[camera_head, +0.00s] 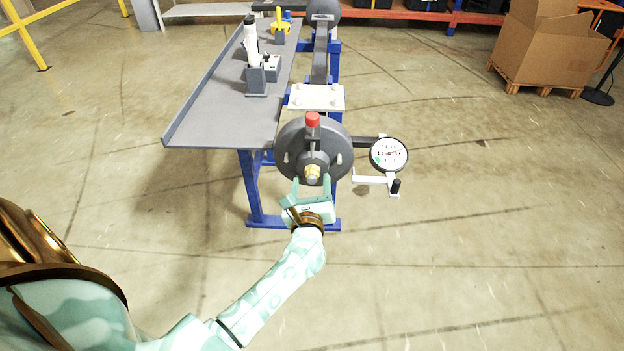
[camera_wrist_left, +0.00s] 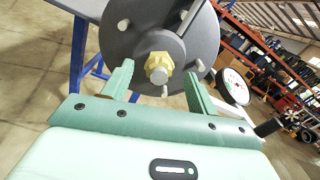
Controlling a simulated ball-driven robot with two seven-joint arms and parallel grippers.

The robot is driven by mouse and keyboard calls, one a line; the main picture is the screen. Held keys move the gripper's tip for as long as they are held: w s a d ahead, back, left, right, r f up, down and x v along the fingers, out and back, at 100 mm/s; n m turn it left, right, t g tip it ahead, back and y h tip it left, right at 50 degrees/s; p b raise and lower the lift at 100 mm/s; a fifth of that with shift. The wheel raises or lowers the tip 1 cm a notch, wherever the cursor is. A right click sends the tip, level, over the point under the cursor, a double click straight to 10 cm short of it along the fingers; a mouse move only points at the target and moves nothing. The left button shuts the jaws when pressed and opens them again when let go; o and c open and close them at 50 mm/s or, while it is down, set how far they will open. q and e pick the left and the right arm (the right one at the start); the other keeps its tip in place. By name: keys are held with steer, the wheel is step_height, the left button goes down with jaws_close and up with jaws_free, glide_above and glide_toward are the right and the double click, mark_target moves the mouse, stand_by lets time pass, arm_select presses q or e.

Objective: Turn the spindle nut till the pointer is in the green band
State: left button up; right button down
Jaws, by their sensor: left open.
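The brass spindle nut (camera_head: 313,172) sits at the centre of a dark grey round wheel (camera_head: 290,147) that faces me. In the left wrist view the nut (camera_wrist_left: 153,63) shows around a grey spindle end. My left gripper (camera_head: 311,183) is open, its two green fingers (camera_wrist_left: 160,80) one on each side of the nut with gaps. I cannot tell whether the fingertips reach past the nut's front. The round dial gauge (camera_head: 389,154) is right of the wheel, with a green band at its left; the pointer is too small to read surely. My right gripper is not in view.
A red-capped post (camera_head: 312,120) stands on the wheel's upper front. A small crank-like bracket with a black knob (camera_head: 396,187) is below the dial. A grey bench (camera_head: 215,118) on blue legs lies behind to the left. Open floor surrounds it; a cardboard box (camera_head: 545,50) is far right.

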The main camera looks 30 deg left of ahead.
arm_select(q)
steer(key=shift+x, duration=1.25)
steer(key=c, duration=1)
